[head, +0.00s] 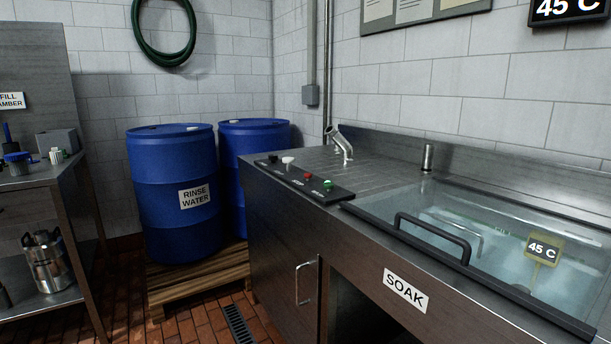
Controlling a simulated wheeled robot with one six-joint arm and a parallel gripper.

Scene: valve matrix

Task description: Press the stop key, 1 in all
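A black control strip (337,194) lies on the left end of the steel soak counter. It carries a red key (307,177), a green key (328,185), a white knob (288,160) and a small black knob (272,158). The red key sits between the white knob and the green key. The small lettering on the strip is too small to read, so I cannot tell from a label which key is stop. My gripper is not in view.
The soak tank's glass lid (490,240) with its black handle (433,235) is right of the strip. A metal spout (341,143) stands behind the strip. Blue drums (172,180) stand on a pallet (195,279) to the left. Tiled floor (198,322) shows between the counter and the left bench (60,180).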

